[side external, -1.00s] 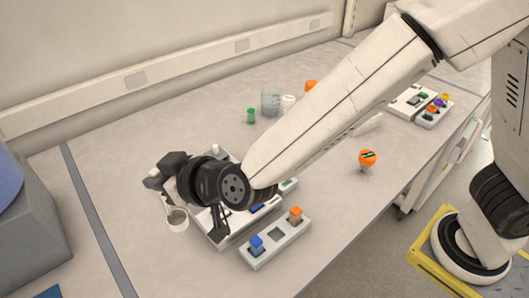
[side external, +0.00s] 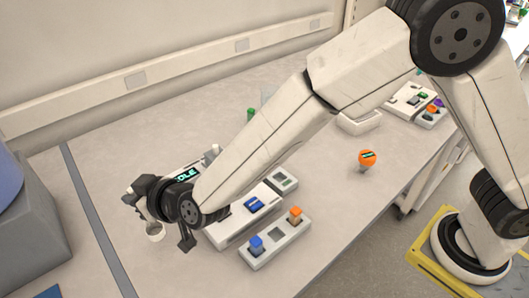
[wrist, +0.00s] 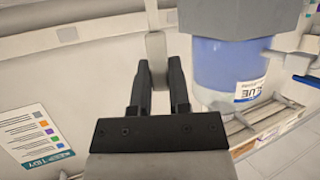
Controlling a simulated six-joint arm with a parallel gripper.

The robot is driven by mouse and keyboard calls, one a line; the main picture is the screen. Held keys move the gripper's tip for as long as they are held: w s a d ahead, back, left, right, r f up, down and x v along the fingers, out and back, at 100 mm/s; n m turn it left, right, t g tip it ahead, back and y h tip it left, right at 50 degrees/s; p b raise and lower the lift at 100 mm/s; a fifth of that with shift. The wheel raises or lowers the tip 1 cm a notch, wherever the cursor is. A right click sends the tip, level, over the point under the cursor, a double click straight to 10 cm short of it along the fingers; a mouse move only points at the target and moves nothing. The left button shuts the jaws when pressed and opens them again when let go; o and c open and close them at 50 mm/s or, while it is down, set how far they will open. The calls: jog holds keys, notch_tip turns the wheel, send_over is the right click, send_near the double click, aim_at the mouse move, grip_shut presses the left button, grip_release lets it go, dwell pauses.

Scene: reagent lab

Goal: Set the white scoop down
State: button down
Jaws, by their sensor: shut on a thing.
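The white scoop (side external: 155,233) hangs from my gripper at the left part of the bench, its cup low beside the white instrument. My gripper (side external: 138,200) is shut on it. In the wrist view the scoop's pale handle (wrist: 156,50) sits between the two dark fingers of my gripper (wrist: 160,82). The cup does not show clearly in the wrist view. In the side view I cannot tell whether the scoop touches the bench.
A white instrument (side external: 232,226) stands right of my gripper. A rack (side external: 275,251) with blue and orange-capped pieces is in front of it. An orange-topped item (side external: 367,158) stands farther right. A blue container (wrist: 225,70) shows in the wrist view. The bench's front left is bare.

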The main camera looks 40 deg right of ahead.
jog(key=shift+w+a+f, duration=0.15)
jog(key=shift+w+f, duration=0.1)
jog(key=shift+f, duration=1.7)
jog(key=c, duration=0.6)
grip_release()
jog(key=shift+r, duration=0.2)
jog(key=shift+v, duration=6.05)
jog(key=shift+w, duration=0.1)
